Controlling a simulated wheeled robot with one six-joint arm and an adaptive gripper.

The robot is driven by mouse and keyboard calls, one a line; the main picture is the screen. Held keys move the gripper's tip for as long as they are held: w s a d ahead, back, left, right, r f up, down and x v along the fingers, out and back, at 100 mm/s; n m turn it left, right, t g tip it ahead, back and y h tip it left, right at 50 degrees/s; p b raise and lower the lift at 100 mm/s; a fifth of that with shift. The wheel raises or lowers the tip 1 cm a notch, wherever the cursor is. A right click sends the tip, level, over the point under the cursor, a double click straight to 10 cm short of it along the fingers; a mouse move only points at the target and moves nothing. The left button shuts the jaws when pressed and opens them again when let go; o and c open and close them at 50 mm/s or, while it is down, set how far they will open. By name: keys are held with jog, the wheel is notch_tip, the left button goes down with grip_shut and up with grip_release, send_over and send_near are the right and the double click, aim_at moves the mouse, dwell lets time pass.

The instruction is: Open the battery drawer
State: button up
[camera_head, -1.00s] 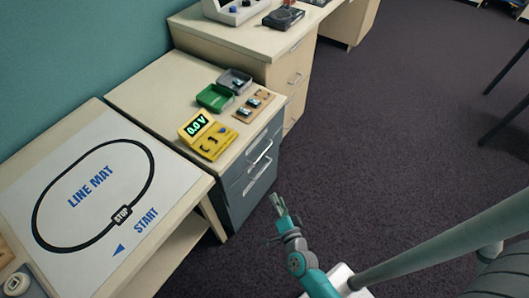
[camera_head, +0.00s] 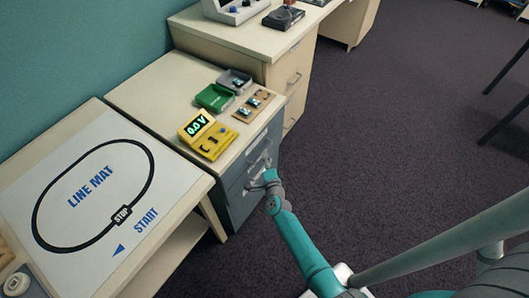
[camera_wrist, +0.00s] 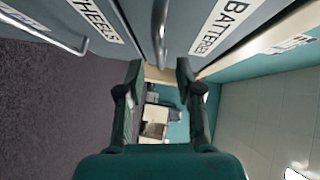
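The battery drawer (camera_wrist: 228,22) is a grey front labelled BATTERIES, in the cabinet (camera_head: 240,205) beside the line mat desk. It looks shut in the head view. Its metal bar handle (camera_wrist: 160,30) shows at the top middle of the wrist view, in line with the gap between my fingers. My gripper (camera_wrist: 158,75) is open and empty, its two dark green fingers apart. In the head view my gripper (camera_head: 262,181) is at the cabinet front and partly covers the handles. I cannot tell whether it touches the handle.
Carpet in front is clear.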

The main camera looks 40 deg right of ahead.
jog(key=shift+x, duration=2.3)
grip_shut()
